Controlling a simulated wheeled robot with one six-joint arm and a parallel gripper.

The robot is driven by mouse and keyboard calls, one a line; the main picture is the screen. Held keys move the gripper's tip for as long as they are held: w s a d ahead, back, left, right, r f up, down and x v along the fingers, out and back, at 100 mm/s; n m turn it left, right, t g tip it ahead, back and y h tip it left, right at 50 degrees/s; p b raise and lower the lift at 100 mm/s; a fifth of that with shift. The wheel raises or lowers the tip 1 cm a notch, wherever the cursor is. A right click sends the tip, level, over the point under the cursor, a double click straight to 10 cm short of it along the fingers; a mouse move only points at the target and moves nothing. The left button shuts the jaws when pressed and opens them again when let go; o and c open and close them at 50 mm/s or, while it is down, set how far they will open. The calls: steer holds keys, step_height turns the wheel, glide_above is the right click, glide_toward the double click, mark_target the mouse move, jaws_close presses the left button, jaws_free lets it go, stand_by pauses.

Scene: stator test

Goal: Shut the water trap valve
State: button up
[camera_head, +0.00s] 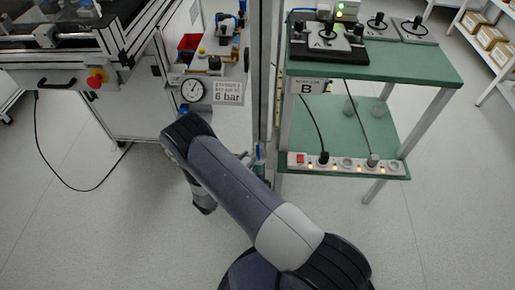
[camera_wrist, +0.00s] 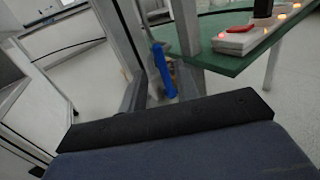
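A bright blue upright part (camera_wrist: 163,71), which looks like a valve handle, shows in the wrist view beside a grey post. A small blue part also shows low on the post in the head view (camera_head: 260,153), just past my arm. I cannot tell whether this is the water trap valve or how its lever is set.
A green two-shelf table (camera_head: 425,66) stands right of the post, with a lit power strip (camera_head: 346,164) on its lower shelf. A cable (camera_head: 62,180) lies on the floor. The front floor is clear.

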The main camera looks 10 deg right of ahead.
mark_target(257, 150)
steer(key=x, duration=0.6)
steer(key=shift+d, duration=0.1)
jaws_close()
stand_by(0.4)
